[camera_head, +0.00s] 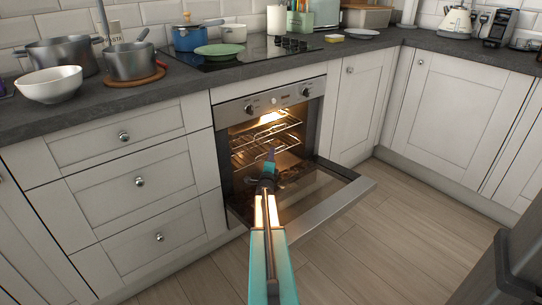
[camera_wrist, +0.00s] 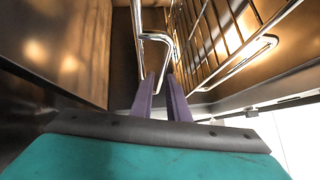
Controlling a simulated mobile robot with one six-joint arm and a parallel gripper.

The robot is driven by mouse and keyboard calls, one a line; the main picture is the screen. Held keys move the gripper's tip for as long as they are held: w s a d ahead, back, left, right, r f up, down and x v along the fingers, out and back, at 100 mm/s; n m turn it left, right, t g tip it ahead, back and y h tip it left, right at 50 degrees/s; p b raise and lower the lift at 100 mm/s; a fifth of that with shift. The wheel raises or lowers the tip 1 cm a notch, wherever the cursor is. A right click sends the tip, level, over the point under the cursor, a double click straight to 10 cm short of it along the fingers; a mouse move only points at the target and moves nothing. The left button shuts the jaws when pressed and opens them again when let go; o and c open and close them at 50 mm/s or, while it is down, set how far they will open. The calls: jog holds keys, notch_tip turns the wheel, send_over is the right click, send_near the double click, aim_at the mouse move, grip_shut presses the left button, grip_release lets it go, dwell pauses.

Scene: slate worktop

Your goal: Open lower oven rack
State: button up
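The oven (camera_head: 262,105) stands open with its door (camera_head: 325,200) folded down. Inside are an upper wire rack (camera_head: 283,122) and a lower rack (camera_head: 245,157), partly hidden by my arm. My gripper (camera_head: 269,155) reaches over the door to the front of the lower rack. The wrist view is turned sideways. There the two purple fingers (camera_wrist: 161,80) stand a little apart, with the bent front wire of the lower rack (camera_wrist: 168,42) reaching between their tips. A gap shows between the fingers; firm contact with the wire is not visible.
In the wrist view the other rack (camera_wrist: 235,30) lies close on the right, and the brown, light-reflecting surface (camera_wrist: 60,45) on the left. Pots, a white bowl (camera_head: 50,84) and a green plate (camera_head: 219,50) stand on the worktop. The wooden floor (camera_head: 395,225) right of the door is clear.

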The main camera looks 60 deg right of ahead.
jog(key=shift+w+d+r, duration=0.1)
jog(key=shift+w+d, duration=0.1)
jog(key=shift+d, duration=0.2)
jog(key=shift+c, duration=0.2)
grip_shut()
jog(key=shift+a, duration=0.15)
dwell(1.1)
